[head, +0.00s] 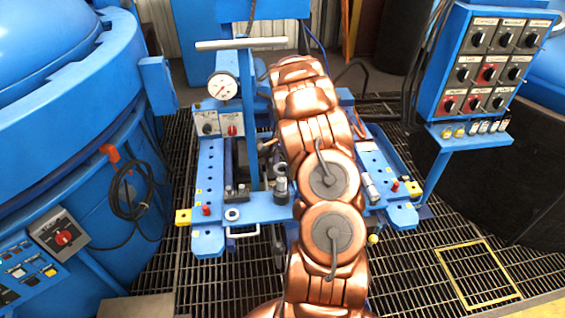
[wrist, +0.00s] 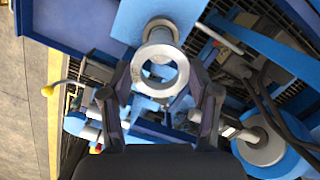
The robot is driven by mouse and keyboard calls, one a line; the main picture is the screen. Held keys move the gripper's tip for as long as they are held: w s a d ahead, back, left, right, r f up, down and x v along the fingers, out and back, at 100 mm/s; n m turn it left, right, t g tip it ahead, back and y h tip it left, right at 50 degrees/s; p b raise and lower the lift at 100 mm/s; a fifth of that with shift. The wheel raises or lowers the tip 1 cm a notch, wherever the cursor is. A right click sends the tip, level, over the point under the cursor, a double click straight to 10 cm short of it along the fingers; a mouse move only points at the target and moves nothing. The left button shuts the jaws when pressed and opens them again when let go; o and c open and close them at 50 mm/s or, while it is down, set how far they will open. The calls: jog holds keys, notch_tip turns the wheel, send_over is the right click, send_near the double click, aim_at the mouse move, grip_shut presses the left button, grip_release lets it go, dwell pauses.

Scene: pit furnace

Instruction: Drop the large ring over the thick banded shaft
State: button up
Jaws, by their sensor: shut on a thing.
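My gripper (wrist: 160,80) shows in the wrist view with its two dark fingers closed on either side of a large grey metal ring (wrist: 160,92). The ring's opening faces the camera, with blue fixture parts behind it. In the head view my copper-coloured arm hides the gripper. A grey ring-like shape (head: 281,170) shows at the arm's left edge, perhaps the held ring. Just below it a short, thick dark cylinder with a lighter band (head: 281,189) stands on the blue fixture; it may be the banded shaft. I cannot tell whether the ring is aligned with it.
The blue fixture (head: 208,178) carries a round gauge (head: 222,87), a small loose ring (head: 232,214), black blocks (head: 237,190) and a silver cylinder (head: 371,190). A control panel (head: 490,60) stands at the right and a large blue vessel (head: 60,110) at the left.

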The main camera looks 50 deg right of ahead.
aim_at(282, 179)
jog(key=shift+f, duration=1.55)
jog(key=shift+f+b, duration=0.4)
jog(key=shift+f, duration=1)
jog(key=o, duration=1.4)
notch_tip(282, 179, up, 12)
jog(key=d, duration=0.1)
jog(key=shift+s+d, duration=0.15)
jog(key=shift+d, duration=0.05)
